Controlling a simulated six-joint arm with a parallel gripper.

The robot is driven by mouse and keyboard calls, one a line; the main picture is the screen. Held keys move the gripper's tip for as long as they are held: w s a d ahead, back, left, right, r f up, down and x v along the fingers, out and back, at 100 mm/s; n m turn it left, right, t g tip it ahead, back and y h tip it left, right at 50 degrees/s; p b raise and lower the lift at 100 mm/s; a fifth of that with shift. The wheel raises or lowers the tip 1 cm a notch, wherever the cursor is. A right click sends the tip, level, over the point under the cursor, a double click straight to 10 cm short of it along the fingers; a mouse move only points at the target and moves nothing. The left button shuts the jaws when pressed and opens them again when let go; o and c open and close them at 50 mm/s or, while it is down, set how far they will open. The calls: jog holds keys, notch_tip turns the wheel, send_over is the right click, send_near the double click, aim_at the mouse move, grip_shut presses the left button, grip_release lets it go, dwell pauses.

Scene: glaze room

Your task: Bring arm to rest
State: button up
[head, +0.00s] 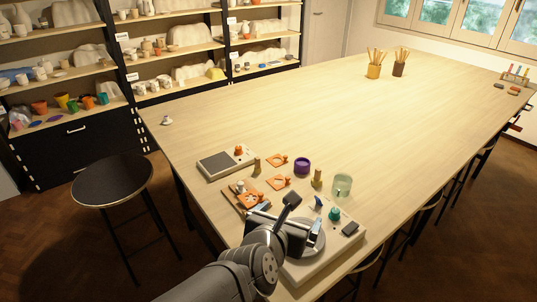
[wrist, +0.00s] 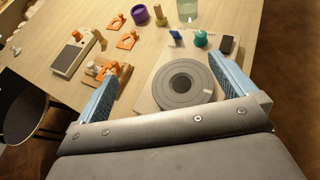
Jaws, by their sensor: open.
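My gripper (head: 284,226) is open at the near end of the long pale table (head: 330,110). In the wrist view my gripper (wrist: 164,72) has its two blue-padded fingers wide apart with nothing between their pads. A grey round wheel (wrist: 184,84) on a pale base lies below and beyond the fingers; no contact shows. In the head view my gripper and wrist partly cover this wheel (head: 316,240). My arm reaches in from the bottom edge.
A stool (head: 112,180) stands left. The table's middle is clear.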

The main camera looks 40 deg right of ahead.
jog(key=shift+x, duration=5)
jog(key=shift+f, duration=0.1)
jog(key=shift+a, duration=0.1)
jog(key=v, duration=1)
jog(key=shift+x, duration=5)
